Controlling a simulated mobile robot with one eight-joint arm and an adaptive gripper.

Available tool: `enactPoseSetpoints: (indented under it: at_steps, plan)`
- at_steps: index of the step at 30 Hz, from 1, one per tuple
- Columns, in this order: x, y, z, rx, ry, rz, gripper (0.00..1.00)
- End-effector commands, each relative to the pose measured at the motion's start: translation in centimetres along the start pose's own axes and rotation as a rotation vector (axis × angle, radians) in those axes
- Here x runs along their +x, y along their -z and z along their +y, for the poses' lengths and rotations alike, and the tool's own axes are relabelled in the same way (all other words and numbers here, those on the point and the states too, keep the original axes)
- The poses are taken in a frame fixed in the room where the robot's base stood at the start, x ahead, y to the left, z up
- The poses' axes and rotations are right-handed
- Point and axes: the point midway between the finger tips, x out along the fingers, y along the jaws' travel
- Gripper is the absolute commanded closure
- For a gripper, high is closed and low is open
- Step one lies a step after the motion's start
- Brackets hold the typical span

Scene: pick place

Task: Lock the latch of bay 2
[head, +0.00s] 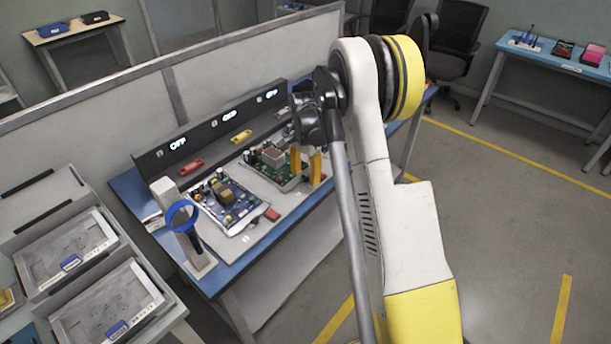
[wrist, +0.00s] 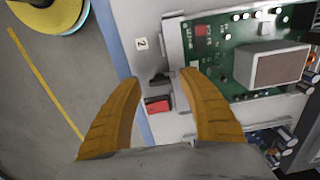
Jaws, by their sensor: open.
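The bay 2 label (wrist: 142,43) is on the grey fixture beside a green circuit board (wrist: 245,62), which also shows in the head view (head: 270,172). At the board's near edge is a latch with a red block (wrist: 157,104) and a small black part (wrist: 159,79). My gripper (wrist: 160,76) is open, its two yellow fingers on either side of the latch in the wrist view. Whether they touch it I cannot tell. In the head view my gripper (head: 306,166) is over the green board's near side, and this latch is hidden behind it.
Left of it, a blue board (head: 225,198) lies in another bay with a red block (head: 272,214). A blue ring on a stand (head: 184,216) is at the bench's left end. A dark panel (head: 160,160) with lit signs runs behind. Grey trays (head: 105,317) stand left.

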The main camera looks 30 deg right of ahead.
Motion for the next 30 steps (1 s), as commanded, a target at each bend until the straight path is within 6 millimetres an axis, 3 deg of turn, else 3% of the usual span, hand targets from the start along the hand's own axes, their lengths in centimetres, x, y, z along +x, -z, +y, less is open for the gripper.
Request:
enactPoseSetpoints:
  at_steps: [16,21,30]
  plan:
    - [-10.3,0.0,0.0,0.0,0.0,0.0,0.51]
    - [-11.6,0.0,0.0,0.0,0.0,0.0,0.51]
    - [-11.7,0.0,0.0,0.0,0.0,0.0,0.51]
